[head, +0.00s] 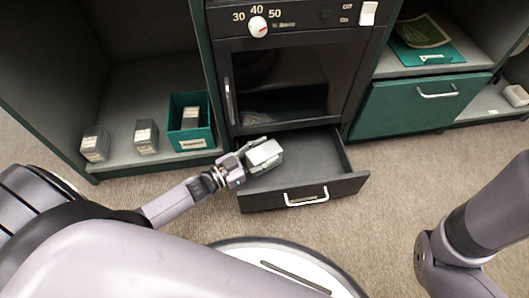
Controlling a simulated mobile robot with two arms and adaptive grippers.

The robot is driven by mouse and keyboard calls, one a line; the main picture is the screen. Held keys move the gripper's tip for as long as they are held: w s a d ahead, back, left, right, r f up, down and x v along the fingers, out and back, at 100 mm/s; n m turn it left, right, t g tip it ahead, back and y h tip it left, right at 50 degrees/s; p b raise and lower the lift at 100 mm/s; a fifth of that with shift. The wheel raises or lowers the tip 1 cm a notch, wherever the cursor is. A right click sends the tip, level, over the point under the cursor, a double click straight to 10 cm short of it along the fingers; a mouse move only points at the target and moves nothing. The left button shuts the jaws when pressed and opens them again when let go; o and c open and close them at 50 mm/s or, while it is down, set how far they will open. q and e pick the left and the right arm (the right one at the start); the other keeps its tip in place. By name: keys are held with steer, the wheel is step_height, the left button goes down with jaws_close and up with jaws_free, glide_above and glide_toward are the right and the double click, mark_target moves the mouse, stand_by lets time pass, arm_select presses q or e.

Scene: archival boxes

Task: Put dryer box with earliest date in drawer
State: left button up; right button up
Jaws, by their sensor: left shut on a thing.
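My left gripper (241,164) is shut on a small white-and-grey box (264,153). It holds the box over the left part of the open drawer (318,168), which is pulled out below the dryer (283,80). Two similar grey boxes stand on the left shelf, one at the far left (95,143) and one to its right (146,136). Another box (191,115) stands inside the green bin (208,139). The dates on the boxes are too small to read. My right gripper is not in view; only part of that arm shows at the right.
The drawer front has a white handle (306,199). Its visible floor looks empty. A closed green drawer (418,104) is at the right, with a green folder (424,50) above it. A pale object (516,96) lies at the far right. Carpet is clear in front.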

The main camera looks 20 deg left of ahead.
arm_select(q)
steer(key=shift+f+b, duration=0.4)
steer(key=shift+f, duration=0.15)
